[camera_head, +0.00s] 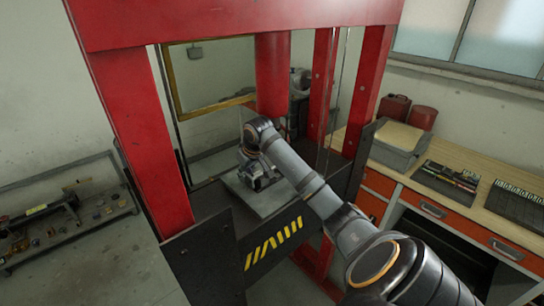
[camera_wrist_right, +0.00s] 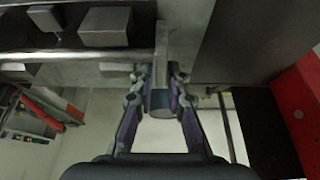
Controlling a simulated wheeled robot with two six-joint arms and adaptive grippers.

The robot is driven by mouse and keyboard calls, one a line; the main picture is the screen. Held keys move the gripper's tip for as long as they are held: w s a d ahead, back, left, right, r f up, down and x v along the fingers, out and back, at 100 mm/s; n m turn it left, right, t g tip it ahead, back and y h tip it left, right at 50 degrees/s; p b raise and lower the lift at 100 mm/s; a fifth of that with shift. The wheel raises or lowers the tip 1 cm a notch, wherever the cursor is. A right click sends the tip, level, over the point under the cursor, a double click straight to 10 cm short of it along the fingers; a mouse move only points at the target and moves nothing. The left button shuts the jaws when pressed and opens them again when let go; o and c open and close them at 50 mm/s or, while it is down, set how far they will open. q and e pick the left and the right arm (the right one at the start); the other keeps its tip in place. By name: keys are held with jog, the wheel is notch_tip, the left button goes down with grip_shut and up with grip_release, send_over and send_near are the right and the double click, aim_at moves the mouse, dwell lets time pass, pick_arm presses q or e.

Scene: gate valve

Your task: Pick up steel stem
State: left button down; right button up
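My right gripper (camera_wrist_right: 159,80) has its two fingers on either side of a short grey metal cylinder, which looks like the steel stem (camera_wrist_right: 160,104), in the right wrist view. The gaps to it are very small, and I cannot tell whether the fingers touch it. A flat grey bar (camera_wrist_right: 162,42) lines up with it beyond the fingertips. In the head view my right arm reaches into the red press, and its gripper (camera_head: 262,176) is over a metal plate (camera_head: 268,203); the stem cannot be made out there. My left gripper is not in view.
The red press frame (camera_head: 150,140) surrounds the work area, with uprights close to my right arm. Metal blocks (camera_wrist_right: 104,27) and a round bar (camera_wrist_right: 75,55) are near the fingertips. A bench (camera_head: 465,190) stands right; a cluttered grey cart (camera_head: 75,235) stands left.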

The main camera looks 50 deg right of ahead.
grip_shut()
jog(key=shift+r, duration=0.1)
